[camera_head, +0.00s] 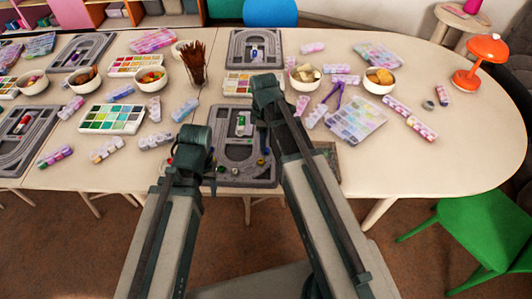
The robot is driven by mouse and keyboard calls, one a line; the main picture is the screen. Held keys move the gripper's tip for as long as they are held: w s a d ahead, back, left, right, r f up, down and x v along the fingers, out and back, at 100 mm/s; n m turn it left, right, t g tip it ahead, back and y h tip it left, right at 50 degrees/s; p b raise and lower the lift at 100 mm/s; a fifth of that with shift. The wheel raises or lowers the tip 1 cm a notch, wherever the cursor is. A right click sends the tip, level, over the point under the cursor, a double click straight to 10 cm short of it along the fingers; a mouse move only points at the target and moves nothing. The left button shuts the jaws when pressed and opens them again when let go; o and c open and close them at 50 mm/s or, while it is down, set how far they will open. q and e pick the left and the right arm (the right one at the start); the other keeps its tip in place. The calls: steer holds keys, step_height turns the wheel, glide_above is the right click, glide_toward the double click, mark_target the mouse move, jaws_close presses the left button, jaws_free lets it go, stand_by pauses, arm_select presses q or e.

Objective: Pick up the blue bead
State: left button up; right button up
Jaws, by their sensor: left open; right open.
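A grey bead board (272,145) lies at the near table edge, partly hidden behind my arms. I see no bead held in either gripper.
Another bead board (235,35) lies at the back middle, and more lie at the left. White bowls, paint palettes (112,131) and a cup of brushes (195,75) crowd the table. An orange lamp (483,60) stands at the right. The right front of the table is clear.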

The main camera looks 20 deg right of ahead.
steer(key=f+b, duration=0.5)
steer(key=shift+d+f, duration=0.15)
steer(key=shift+d, duration=0.2)
jaws_close()
